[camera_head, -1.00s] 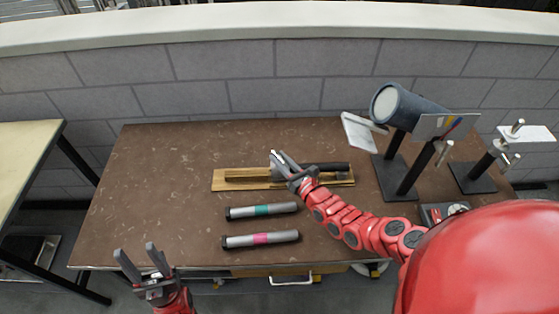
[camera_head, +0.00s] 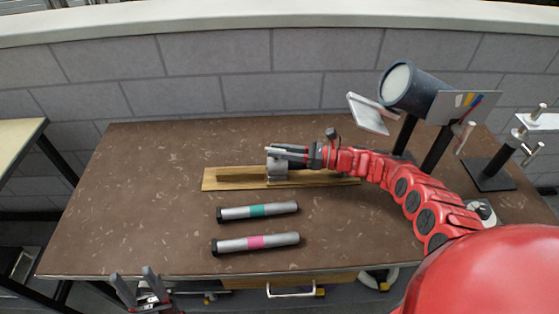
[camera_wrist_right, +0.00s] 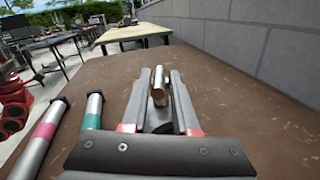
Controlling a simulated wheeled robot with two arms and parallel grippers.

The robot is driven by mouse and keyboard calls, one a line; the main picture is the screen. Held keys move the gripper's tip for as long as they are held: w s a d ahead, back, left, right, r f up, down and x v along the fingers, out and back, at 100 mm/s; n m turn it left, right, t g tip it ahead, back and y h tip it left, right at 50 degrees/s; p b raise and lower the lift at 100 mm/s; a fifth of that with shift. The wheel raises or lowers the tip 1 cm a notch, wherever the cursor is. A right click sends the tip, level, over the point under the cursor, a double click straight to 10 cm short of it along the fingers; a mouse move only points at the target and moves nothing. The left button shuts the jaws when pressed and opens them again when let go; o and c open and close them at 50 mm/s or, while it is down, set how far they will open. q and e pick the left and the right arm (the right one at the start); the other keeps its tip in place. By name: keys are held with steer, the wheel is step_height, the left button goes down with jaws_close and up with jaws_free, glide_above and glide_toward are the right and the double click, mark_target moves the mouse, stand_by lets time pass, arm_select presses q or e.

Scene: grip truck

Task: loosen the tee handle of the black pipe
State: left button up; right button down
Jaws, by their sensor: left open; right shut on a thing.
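The tee handle (camera_wrist_right: 160,88), a short shiny metal bar, shows between the fingers of my right gripper (camera_wrist_right: 160,76) in the right wrist view. My right gripper (camera_head: 278,151) is shut on it above a grey metal block (camera_head: 276,172) on the wooden board (camera_head: 230,178). The black pipe is mostly hidden under my right gripper and forearm in the head view; I cannot tell its outline. My left gripper (camera_head: 135,281) is open and empty at the table's front edge, at the lower left.
A teal-banded pipe (camera_head: 258,210) and a pink-banded pipe (camera_head: 256,243) lie in front of the board. A dark cylinder (camera_head: 416,91) on a stand and another metal stand (camera_head: 490,175) are at the right. The left of the brown table (camera_head: 130,200) is clear.

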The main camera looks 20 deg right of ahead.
steer(key=shift+w+f+n+g+y+b, duration=0.15)
steer(key=shift+f+n+g+y+b, duration=0.15)
steer(key=shift+n+g+b, duration=0.35)
steer(key=shift+r+n+g+y+b, duration=0.15)
steer(key=shift+n+g+y+b, duration=0.15)
steer(key=shift+g+b, duration=0.5)
steer(key=c, duration=0.8)
jaws_free()
steer(key=shift+o, duration=0.2)
steer(key=shift+r, duration=0.1)
